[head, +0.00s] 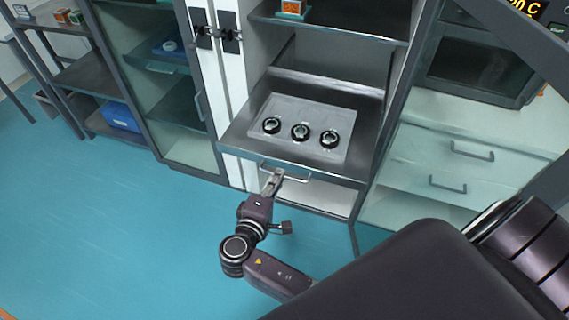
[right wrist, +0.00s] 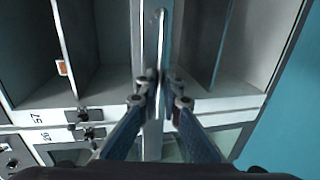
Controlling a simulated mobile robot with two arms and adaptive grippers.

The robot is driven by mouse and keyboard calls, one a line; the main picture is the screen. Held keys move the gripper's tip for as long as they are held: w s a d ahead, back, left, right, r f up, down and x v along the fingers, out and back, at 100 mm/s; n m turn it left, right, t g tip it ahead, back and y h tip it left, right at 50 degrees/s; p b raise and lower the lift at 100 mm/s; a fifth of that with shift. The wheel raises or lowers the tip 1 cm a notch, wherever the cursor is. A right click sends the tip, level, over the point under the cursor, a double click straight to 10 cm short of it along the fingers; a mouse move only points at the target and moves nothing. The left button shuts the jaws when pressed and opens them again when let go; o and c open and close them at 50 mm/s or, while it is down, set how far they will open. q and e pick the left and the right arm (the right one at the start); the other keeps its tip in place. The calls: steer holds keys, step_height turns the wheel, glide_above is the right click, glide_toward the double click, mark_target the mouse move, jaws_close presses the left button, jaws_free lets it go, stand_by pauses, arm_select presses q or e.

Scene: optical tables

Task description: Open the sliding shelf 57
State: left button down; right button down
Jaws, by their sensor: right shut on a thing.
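The sliding shelf (head: 228,135) is a grey metal shelf in the open cabinet bay. It appears to stick out past the cabinet front. It carries a light grey tray (head: 262,108) with three round black-rimmed pieces. A bar handle (head: 300,177) is on its front edge, and it also shows in the right wrist view (right wrist: 161,38). My right gripper (head: 274,178) is shut on this handle; its fingers (right wrist: 160,84) close around the bar in the right wrist view. A label reading 57 (right wrist: 37,119) is on the cabinet frame there. My left gripper is not in view.
A glass-fronted cabinet (head: 180,148) stands left of the bay. Black latches (head: 217,38) are on the white panel between. A drawer unit (head: 440,165) with handles is on the right. The blue floor (head: 110,220) in front is clear.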

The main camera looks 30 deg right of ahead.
steer(key=shift+f+v, duration=0.2)
steer(key=shift+v, duration=0.75)
steer(key=c, duration=2.1)
jaws_free()
steer(key=v, duration=0.7)
steer(key=shift+s+a, duration=0.15)
steer(key=shift+a, duration=0.1)
steer(key=shift+f, duration=0.1)
